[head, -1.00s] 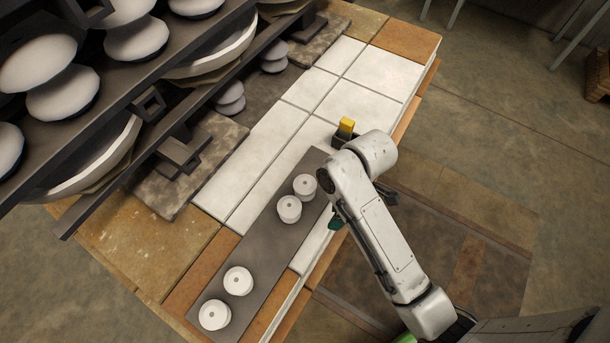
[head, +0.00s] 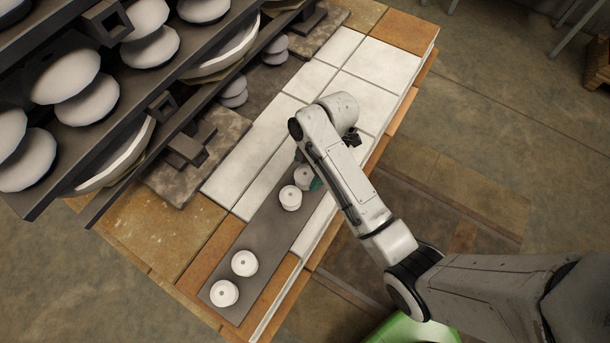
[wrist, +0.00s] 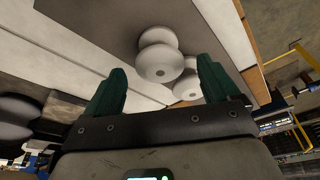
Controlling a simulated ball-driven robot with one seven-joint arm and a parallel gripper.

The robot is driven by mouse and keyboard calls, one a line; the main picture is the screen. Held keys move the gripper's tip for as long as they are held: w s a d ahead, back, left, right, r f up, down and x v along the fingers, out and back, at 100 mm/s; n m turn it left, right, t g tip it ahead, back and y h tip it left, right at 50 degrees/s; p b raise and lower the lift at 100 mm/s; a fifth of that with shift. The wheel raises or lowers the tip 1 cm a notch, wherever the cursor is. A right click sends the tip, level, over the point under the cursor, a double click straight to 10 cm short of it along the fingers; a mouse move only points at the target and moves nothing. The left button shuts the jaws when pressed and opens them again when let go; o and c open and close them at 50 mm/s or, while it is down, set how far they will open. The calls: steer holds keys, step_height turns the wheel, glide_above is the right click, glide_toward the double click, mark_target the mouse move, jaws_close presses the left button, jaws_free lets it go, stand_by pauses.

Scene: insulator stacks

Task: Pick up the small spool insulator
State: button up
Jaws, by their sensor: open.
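Several white spool insulators stand on a dark strip (head: 270,228) on the worktable: two near its far end, the farther one (head: 303,178) and the nearer one (head: 290,198), and two near its front end, (head: 244,263) and (head: 224,293) in the head view. They look alike in size, so I cannot tell which one is meant. My gripper (head: 316,184) is beside the far pair, its green finger partly covering the farther spool. In the wrist view my gripper (wrist: 160,90) is open and empty. One spool (wrist: 161,58) shows ahead between the fingers; another (wrist: 187,85) is partly behind the right finger.
A dark rack (head: 110,90) with white discs and bowls stands along the table's left side. White tiles (head: 350,97) make a clear surface beyond the strip. The table's right edge (head: 400,105) runs close by my arm.

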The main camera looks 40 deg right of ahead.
mark_target(307, 172)
steer(key=shift+p+x, duration=0.35)
steer(key=shift+x, duration=2)
steer(key=shift+d, duration=0.2)
steer(key=shift+c, duration=0.4)
steer(key=c, duration=1.1)
